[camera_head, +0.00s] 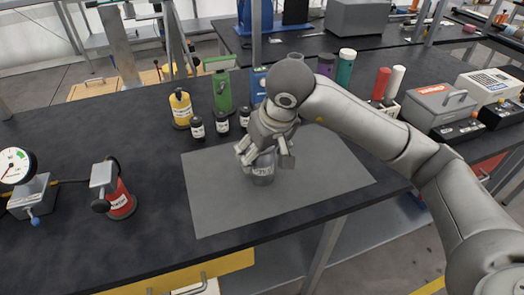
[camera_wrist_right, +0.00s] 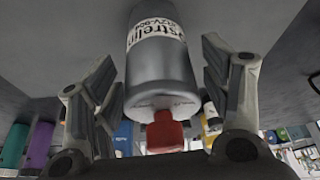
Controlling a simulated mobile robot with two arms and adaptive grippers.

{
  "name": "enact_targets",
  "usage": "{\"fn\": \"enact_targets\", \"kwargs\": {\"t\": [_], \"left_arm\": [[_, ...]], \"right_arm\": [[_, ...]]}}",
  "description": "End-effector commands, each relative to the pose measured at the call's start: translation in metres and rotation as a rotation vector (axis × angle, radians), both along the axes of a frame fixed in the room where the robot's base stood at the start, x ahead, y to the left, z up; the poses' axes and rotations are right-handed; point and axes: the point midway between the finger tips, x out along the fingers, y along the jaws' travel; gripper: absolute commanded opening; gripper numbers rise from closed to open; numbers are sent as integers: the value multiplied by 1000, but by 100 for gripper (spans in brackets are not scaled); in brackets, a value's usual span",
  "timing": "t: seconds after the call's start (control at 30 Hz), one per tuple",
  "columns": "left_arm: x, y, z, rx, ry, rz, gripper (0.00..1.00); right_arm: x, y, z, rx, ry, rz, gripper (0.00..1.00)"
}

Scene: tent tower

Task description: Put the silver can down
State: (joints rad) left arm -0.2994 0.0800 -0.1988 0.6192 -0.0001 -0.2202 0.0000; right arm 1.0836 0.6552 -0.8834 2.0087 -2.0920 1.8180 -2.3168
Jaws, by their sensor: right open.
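The silver can (camera_head: 263,177) stands on the grey mat (camera_head: 325,175) on the dark workbench. My right gripper (camera_head: 265,161) is over it from above, with its fingers on either side of the can. In the right wrist view the silver can (camera_wrist_right: 160,62) shows its printed label and a red cap. There the fingers of the right gripper (camera_wrist_right: 158,75) are spread, with a gap to the can on both sides. The gripper hides the can's top in the head view. My left gripper is not in view.
Small dark bottles (camera_head: 197,128), a yellow can (camera_head: 181,108) and a green can (camera_head: 222,92) stand behind the mat. A red cylinder (camera_head: 120,202) and a gauge (camera_head: 15,165) are at the left. Grey cases (camera_head: 438,105) are at the right. The mat around the can is clear.

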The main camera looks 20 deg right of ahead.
Motion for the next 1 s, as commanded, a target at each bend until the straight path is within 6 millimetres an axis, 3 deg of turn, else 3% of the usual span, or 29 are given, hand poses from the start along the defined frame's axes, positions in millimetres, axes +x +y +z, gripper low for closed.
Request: {"fn": "enact_targets", "kwargs": {"t": [0.3,0.7,1.0], "left_arm": [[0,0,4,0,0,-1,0],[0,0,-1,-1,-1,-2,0],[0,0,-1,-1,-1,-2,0]], "right_arm": [[-1,0,8,1,-3,0,70],[-30,-7,85,0,-6,1,70],[-41,-10,114,0,-2,0,70]]}}
